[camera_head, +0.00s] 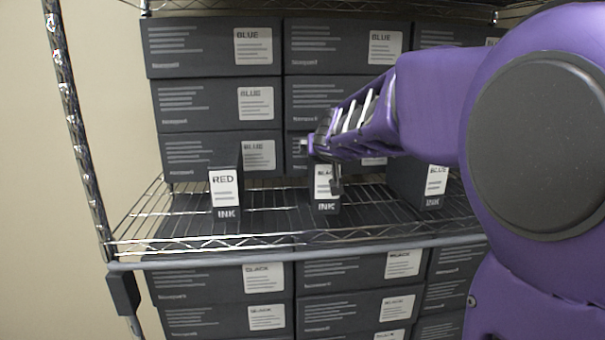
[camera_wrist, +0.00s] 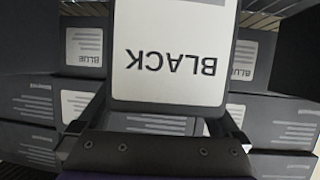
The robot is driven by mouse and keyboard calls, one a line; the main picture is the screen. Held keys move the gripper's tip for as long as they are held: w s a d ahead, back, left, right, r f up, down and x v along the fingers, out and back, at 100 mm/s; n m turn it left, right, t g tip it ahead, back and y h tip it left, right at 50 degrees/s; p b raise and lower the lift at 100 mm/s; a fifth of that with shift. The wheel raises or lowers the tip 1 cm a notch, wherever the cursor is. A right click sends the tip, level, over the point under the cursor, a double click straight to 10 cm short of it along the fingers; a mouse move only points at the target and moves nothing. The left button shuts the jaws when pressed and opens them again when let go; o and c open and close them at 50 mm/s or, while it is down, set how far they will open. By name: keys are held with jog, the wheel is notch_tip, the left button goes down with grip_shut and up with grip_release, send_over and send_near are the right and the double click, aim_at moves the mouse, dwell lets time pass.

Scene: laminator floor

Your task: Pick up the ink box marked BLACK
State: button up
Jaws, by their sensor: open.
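The ink box marked BLACK (camera_head: 325,207) stands upright on the wire shelf, in the middle of three small ink boxes. My gripper (camera_head: 328,174) is right at it in the head view and covers part of its white label. In the wrist view the BLACK box (camera_wrist: 172,50) is large and close, its label upside down. My gripper (camera_wrist: 158,108) is open there, one finger towards each side of the box. I cannot tell whether the fingers touch it.
A RED ink box (camera_head: 224,192) stands to the left and a BLUE ink box (camera_head: 433,186) to the right. Large BLUE cartons (camera_head: 205,101) are stacked behind. BLACK cartons (camera_head: 225,283) fill the shelf below. A metal post (camera_head: 75,130) bounds the rack's left side.

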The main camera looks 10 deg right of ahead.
grip_shut()
dwell(0.3)
jog(key=shift+r, duration=0.15)
